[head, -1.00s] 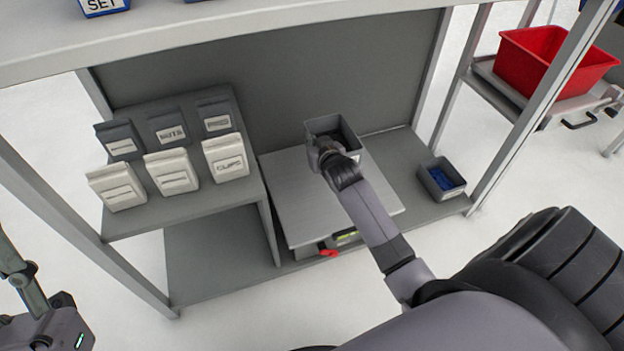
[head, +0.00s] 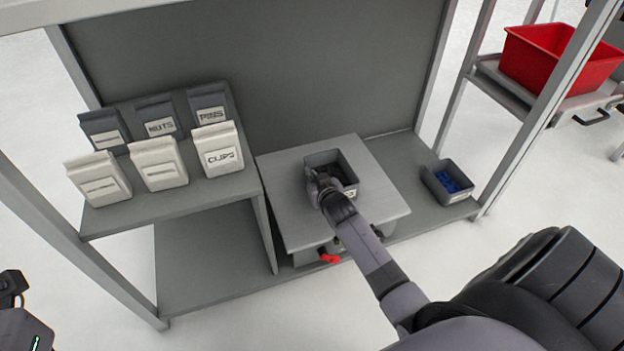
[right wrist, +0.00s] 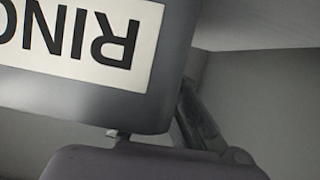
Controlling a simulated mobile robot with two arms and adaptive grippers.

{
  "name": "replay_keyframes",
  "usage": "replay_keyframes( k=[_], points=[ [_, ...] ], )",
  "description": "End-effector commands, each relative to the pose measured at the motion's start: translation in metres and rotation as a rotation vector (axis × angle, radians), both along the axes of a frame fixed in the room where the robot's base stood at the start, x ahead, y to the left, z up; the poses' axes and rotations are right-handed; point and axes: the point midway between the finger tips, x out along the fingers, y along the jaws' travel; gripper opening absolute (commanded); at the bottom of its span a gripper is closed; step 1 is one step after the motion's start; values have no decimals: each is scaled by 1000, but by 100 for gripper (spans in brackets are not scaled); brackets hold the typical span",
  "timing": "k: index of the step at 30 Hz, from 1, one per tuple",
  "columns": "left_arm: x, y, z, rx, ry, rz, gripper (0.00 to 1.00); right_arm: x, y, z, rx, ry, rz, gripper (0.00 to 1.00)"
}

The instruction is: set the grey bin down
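The grey bin (head: 348,163) is over the middle of a grey square platform (head: 384,184) on the low shelf. I cannot tell whether its base touches the platform. My right gripper (head: 318,184) is shut on the bin's near-left side. In the right wrist view the bin (right wrist: 160,95) fills the upper left, with an upside-down label starting "RIN"; a dark finger (right wrist: 200,118) lies against its side. My left gripper (head: 10,287) is partly in view at the lower left edge, far from the bin, its fingers cut off.
A small grey bin with blue parts (head: 438,184) stands right of the platform. A red lever (head: 329,258) sticks out at the platform's front. A red crate (head: 545,65) stands farther right.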

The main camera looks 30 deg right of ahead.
Motion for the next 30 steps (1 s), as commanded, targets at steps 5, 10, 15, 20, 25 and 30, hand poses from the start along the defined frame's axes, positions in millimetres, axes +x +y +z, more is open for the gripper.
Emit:
replay_keyframes(
  k=[5,10,15,20,25,30],
  points=[
    [0,0,1,0,1,0,38,1,0,2,-1,-3,0,0],
    [0,0,1,0,-2,0,38,0,0,-2,0,0,0,6],
    [0,0,1,0,-2,0,38,0,0,-1,0,0,0,17],
    [0,0,1,0,-2,0,38,0,0,-1,0,0,0,25],
    [0,0,1,0,-2,0,38,0,0,-1,0,0,0,25],
    [-1,0,6,-1,-5,0,38,-3,1,5,0,0,0,25]
  ],
)
